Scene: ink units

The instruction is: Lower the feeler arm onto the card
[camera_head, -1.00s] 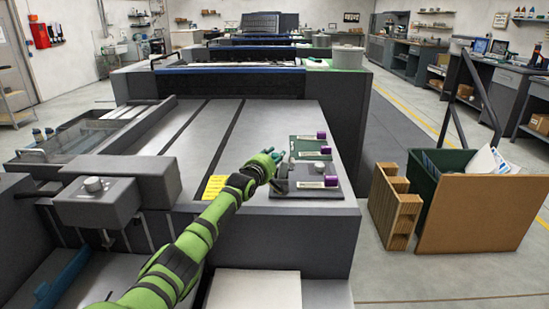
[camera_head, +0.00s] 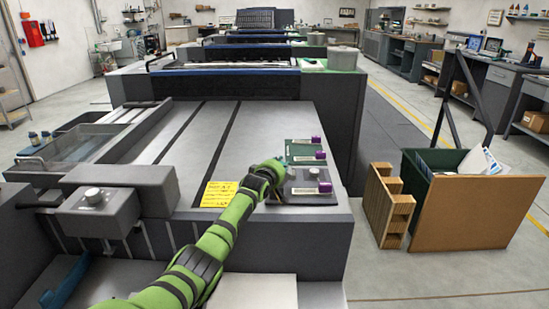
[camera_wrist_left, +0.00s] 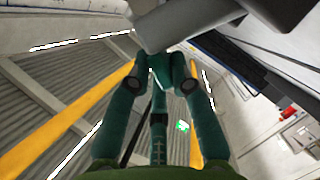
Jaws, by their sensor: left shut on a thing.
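My left gripper (camera_head: 281,167) reaches in over the near right part of the machine top, beside a grey block (camera_head: 300,195) with a round knob, a pale strip and a purple end piece (camera_head: 325,187). In the left wrist view its teal fingers (camera_wrist_left: 160,68) close together below a grey part (camera_wrist_left: 190,25). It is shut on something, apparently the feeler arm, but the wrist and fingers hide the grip. A dark green plate (camera_head: 297,148) lies just behind, with two purple pieces (camera_head: 318,147) at its right. I cannot pick out the card for certain. My right gripper is not in view.
A yellow written note (camera_head: 218,194) lies left of the grey block. A grey box with a knob (camera_head: 120,200) stands at the machine's front left. A wooden rack (camera_head: 388,205) and a dark green bin (camera_head: 440,160) stand on the floor to the right.

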